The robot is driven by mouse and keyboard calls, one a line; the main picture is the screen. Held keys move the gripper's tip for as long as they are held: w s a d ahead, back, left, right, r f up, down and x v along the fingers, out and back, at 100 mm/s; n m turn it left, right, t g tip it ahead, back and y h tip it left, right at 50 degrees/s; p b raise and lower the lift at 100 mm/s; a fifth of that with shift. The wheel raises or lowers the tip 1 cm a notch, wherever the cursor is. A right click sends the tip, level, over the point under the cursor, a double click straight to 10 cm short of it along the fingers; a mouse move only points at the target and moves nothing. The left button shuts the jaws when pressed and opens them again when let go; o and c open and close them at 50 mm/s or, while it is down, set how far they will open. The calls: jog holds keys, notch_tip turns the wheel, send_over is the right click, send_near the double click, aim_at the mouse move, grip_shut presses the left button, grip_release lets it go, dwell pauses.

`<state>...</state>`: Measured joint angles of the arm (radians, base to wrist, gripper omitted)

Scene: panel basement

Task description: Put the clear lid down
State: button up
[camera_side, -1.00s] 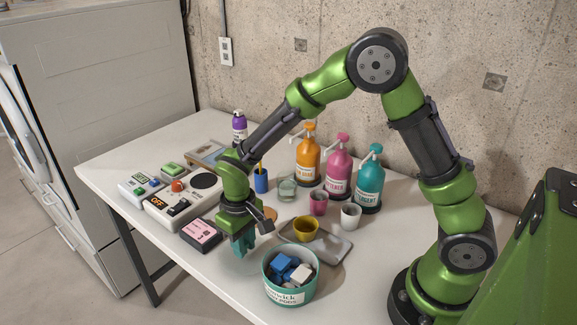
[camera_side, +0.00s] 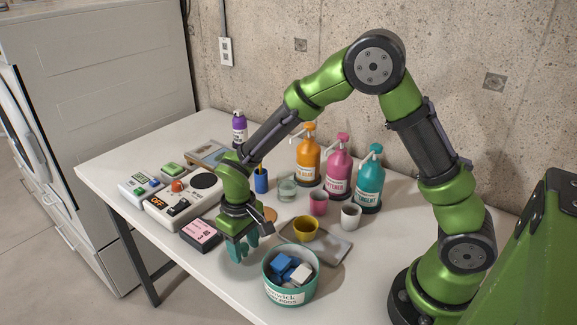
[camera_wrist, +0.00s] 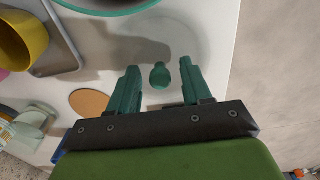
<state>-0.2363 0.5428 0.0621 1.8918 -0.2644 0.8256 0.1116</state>
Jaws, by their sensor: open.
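The clear lid shows in the wrist view as a green knob (camera_wrist: 160,76) with a faint see-through disc around it. The disc appears to lie flat on the white table, near the table's front edge. My gripper (camera_wrist: 160,67) is open, with one teal finger on each side of the knob and a visible gap on both sides. In the side view, my gripper (camera_side: 244,247) points down just left of the teal tub (camera_side: 290,291). The tub is open on top and holds blue, white and dark pods. The lid is hard to make out in the side view.
A grey tray (camera_side: 331,253) with a yellow cup (camera_side: 305,229) stands right of my gripper. A pink-labelled box (camera_side: 201,235) is close on its left. An orange disc (camera_side: 270,214) lies behind. Pump bottles (camera_side: 339,166) stand at the back wall.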

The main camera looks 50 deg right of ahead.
aim_at(244, 245)
notch_tip(244, 245, up, 12)
jog(key=f, duration=0.1)
jog(key=s+d+r+m+t+y, duration=0.1)
jog(key=s+d+r+m+t, duration=0.1)
jog(key=s, duration=0.5)
jog(key=s+d+r+m+t+y, duration=0.1)
jog(key=s+d+r+m+t, duration=0.1)
jog(key=s+d+r+t, duration=0.3)
jog(key=v, duration=0.5)
jog(key=shift+s+d+r, duration=0.2)
jog(key=shift+s, duration=0.1)
